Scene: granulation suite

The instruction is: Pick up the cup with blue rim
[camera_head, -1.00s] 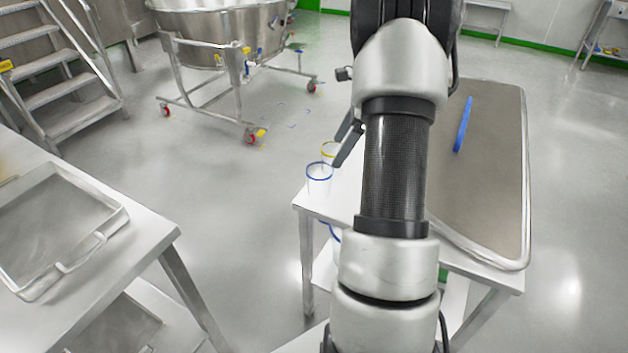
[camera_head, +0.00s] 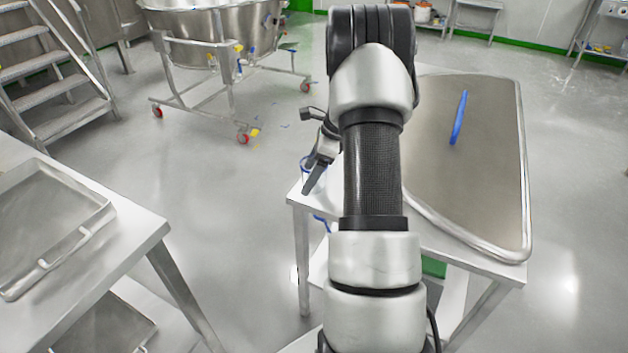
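The cup with blue rim (camera_head: 305,163) stands near the left corner of the white table (camera_head: 299,196). Only a sliver of its clear side and blue rim shows at the left of my gripper (camera_head: 309,188). My gripper points down in front of the cup in this view and hides most of it. I cannot tell whether it touches the cup or whether its fingers are apart. The yellow-rimmed cup is hidden behind my arm and gripper.
A large metal tray (camera_head: 485,190) with a blue tool (camera_head: 459,117) covers the table's right side. At left stand another table (camera_head: 135,232) with a metal tray (camera_head: 101,214) and metal steps (camera_head: 55,80). A wheeled steel vessel (camera_head: 205,42) stands behind. Floor between the tables is clear.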

